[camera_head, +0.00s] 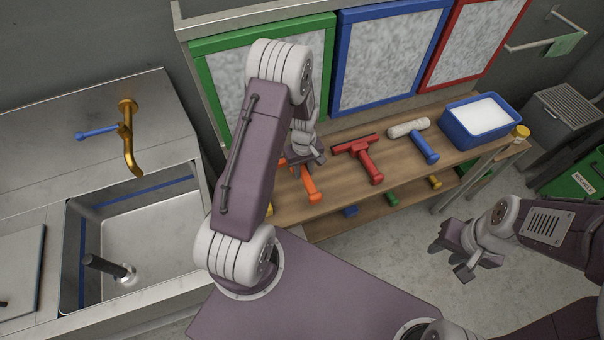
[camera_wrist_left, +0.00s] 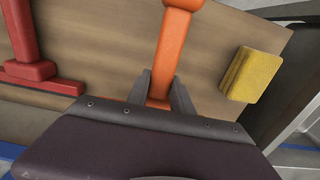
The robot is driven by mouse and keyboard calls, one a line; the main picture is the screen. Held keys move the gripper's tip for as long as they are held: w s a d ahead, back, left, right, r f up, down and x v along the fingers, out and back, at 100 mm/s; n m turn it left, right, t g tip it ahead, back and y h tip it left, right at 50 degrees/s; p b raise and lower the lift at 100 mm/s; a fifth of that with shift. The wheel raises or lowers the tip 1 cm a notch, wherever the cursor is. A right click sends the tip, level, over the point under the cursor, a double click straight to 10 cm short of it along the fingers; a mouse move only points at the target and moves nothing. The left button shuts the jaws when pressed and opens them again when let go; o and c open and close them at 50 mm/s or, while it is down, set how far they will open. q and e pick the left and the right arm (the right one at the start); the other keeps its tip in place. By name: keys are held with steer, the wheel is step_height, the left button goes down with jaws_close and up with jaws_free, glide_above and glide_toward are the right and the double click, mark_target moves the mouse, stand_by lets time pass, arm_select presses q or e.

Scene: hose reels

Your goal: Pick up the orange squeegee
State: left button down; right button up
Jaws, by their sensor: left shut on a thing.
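The orange squeegee (camera_head: 311,186) lies at the left end of the wooden shelf, its handle toward the shelf's front edge. Its head is mostly hidden behind my left arm and gripper. My left gripper (camera_head: 303,158) is over it. In the left wrist view the orange squeegee's handle (camera_wrist_left: 173,45) runs down between the two fingers of the left gripper (camera_wrist_left: 160,90), which are shut on it. I cannot tell whether it is clear of the shelf. My right gripper (camera_head: 457,258) is open and empty over the floor at the right.
A red squeegee (camera_head: 368,163), a roller with a blue handle (camera_head: 424,146) and a blue tub (camera_head: 480,122) stand to the right on the wooden shelf (camera_head: 400,170). A yellow sponge (camera_wrist_left: 251,75) lies near the orange handle. A steel sink (camera_head: 135,225) is at the left.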

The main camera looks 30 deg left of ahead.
mark_target(313, 196)
arm_select(q)
steer(key=s+d+r, duration=0.4)
steer(key=s+d, duration=0.1)
steer(key=s+d+r, duration=0.2)
steer(key=shift+s+d+b, duration=0.25)
steer(key=shift+b, duration=0.15)
steer(key=c, duration=2.1)
jaws_free()
jaws_close()
